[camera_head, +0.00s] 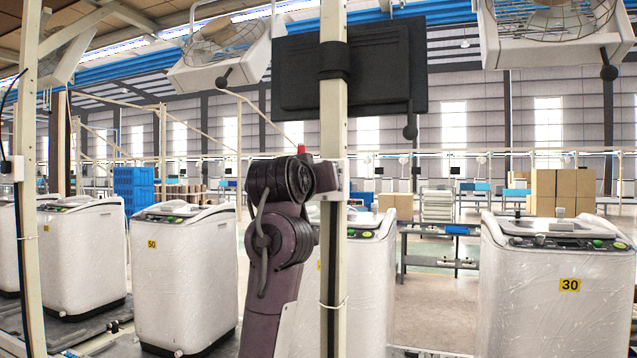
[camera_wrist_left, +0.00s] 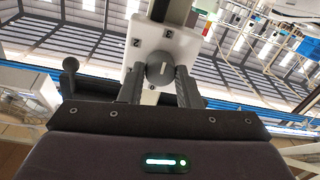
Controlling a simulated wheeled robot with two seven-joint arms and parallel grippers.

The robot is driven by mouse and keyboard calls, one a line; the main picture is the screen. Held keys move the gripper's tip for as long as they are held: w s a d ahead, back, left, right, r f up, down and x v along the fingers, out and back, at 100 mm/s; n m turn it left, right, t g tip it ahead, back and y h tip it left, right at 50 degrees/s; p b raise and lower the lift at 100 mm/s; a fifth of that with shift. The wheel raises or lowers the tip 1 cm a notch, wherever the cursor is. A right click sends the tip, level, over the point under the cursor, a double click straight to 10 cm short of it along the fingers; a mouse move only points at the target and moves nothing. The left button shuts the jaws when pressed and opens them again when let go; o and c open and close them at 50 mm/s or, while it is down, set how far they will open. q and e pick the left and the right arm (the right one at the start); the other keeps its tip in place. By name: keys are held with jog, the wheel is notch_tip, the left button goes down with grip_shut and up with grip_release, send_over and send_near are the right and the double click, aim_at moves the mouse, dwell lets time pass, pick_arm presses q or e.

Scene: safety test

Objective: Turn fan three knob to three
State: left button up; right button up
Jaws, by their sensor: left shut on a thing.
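The knob (camera_wrist_left: 159,70) is a round dark grey piece with a short white mark on its face. It sits on a white control box (camera_wrist_left: 178,44) whose visible digits are a tilted 2 at left and a tilted 3 at upper right. The white mark runs nearly upright in the picture. My left gripper (camera_wrist_left: 160,86) has one finger on each side of the knob and is shut on it. In the head view my arm hides the gripper and knob; a white box edge (camera_head: 343,180) shows on the pole (camera_head: 333,110). My right gripper is not in view.
Caged fans (camera_head: 222,38) and (camera_head: 556,18) hang overhead. A black monitor (camera_head: 385,65) is mounted on the pole close above my arm. White wrapped washing machines (camera_head: 185,265) and (camera_head: 560,290) stand either side. Open floor (camera_head: 435,310) shows between machines at right.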

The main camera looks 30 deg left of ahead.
pick_arm(q)
jog(key=shift+w+f+m, duration=0.1)
jog(key=shift+f+m, duration=0.1)
jog(key=shift+m, duration=0.1)
jog(key=o, duration=1)
jog(key=shift+r, duration=0.1)
jog(key=shift+s, duration=0.2)
jog(key=b+v, duration=0.3)
jog(key=v, duration=0.4)
jog(key=shift+s+d, duration=0.15)
jog(key=shift+s, duration=0.1)
